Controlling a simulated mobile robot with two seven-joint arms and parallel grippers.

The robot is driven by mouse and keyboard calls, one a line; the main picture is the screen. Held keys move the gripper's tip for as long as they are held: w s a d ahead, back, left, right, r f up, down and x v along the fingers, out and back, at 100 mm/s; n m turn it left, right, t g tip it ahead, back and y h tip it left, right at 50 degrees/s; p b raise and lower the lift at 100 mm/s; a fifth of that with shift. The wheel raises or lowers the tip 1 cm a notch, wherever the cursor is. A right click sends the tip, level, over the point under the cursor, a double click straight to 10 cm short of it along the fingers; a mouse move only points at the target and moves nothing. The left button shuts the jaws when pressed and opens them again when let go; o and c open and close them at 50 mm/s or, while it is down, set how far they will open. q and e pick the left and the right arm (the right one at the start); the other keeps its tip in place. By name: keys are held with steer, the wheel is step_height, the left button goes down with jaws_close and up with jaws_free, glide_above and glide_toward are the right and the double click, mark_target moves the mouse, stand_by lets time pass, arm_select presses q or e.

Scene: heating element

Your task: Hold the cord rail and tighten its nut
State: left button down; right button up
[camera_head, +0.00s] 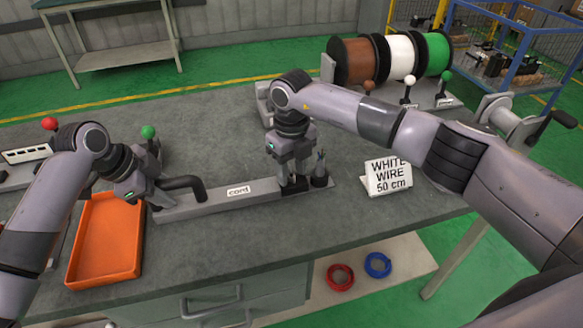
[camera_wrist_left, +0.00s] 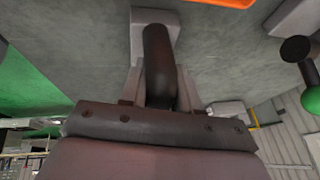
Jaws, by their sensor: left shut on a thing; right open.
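The cord rail (camera_head: 222,200) is a long grey bar with a "cord" label, lying on the bench top. A dark curved handle (camera_head: 184,183) rises at its left end; it also shows in the left wrist view (camera_wrist_left: 157,62). My left gripper (camera_head: 152,197) is shut on this handle, with its fingers on either side of it. My right gripper (camera_head: 296,182) is open and points down over the dark block at the rail's right end. I cannot make out the nut, which the right gripper may hide.
An orange tray (camera_head: 76,284) stands at the bench's front left, close to my left gripper. A "WHITE WIRE 50 cm" sign (camera_head: 388,177) stands to the right. Brown, white and green wire spools (camera_head: 400,54) stand at the back. The bench middle behind the rail is clear.

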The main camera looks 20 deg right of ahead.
steer(key=shift+c, duration=0.3)
jaws_close()
